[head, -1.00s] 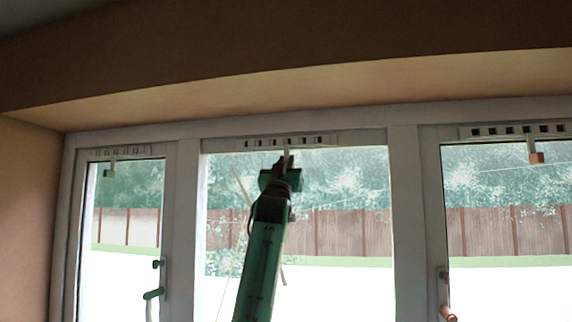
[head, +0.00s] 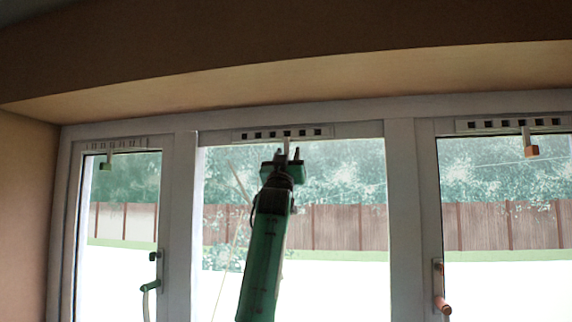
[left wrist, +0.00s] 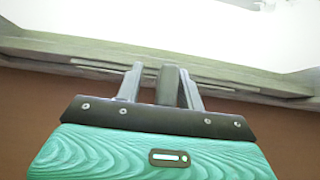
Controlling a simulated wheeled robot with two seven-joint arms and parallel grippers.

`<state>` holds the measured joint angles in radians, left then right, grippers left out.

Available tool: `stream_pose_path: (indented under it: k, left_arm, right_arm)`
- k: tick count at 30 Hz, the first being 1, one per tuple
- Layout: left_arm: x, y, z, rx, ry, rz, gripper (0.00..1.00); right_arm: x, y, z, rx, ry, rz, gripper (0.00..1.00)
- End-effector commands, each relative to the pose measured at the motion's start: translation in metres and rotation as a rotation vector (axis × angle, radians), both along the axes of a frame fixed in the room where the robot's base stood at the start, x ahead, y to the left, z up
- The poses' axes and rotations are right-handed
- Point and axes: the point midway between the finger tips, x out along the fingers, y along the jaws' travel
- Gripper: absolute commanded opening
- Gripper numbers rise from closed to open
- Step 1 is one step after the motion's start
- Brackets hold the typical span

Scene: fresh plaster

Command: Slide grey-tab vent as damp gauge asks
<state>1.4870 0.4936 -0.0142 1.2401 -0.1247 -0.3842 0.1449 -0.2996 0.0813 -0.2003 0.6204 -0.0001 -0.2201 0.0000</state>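The middle vent (head: 331,131) is a white strip at the top of the centre window, with a row of dark square slots that look uncovered. My left gripper (head: 288,155) is just below the vent, fingers pointing up and apart. In the left wrist view the grey tab (left wrist: 168,86) stands between my left gripper's fingers (left wrist: 161,84), with a clear gap on its left side; contact on the right cannot be told. I see no damp gauge. My right gripper is not in view.
The left vent (head: 100,145) has a green tab (head: 106,163) and pale slots. The right vent (head: 465,126) has an orange tab (head: 532,151) and dark slots. Window handles (head: 151,285) (head: 441,300) stick out lower down. The brown lintel (head: 300,50) overhangs above.

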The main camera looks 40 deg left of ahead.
Motion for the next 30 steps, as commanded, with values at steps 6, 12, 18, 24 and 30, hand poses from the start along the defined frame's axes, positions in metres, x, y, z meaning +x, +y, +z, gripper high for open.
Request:
stream_pose_path:
  k: [6,12,18,24,30]
  left_arm:
    - [-0.012,-0.007,-0.02,0.0,-0.001,0.0,0.38]
    - [-0.033,-0.019,-0.045,0.002,-0.001,-0.001,0.38]
    - [-0.054,-0.032,-0.069,0.002,-0.001,0.0,0.38]
    - [-0.072,-0.043,-0.088,0.002,0.0,-0.001,0.38]
    - [-0.082,-0.048,-0.097,0.002,0.0,-0.001,0.38]
  right_arm:
    - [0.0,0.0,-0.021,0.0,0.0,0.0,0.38]
    - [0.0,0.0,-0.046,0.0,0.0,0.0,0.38]
    - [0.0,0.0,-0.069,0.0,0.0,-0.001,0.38]
    - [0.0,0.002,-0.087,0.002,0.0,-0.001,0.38]
    - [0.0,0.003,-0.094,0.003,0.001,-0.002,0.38]
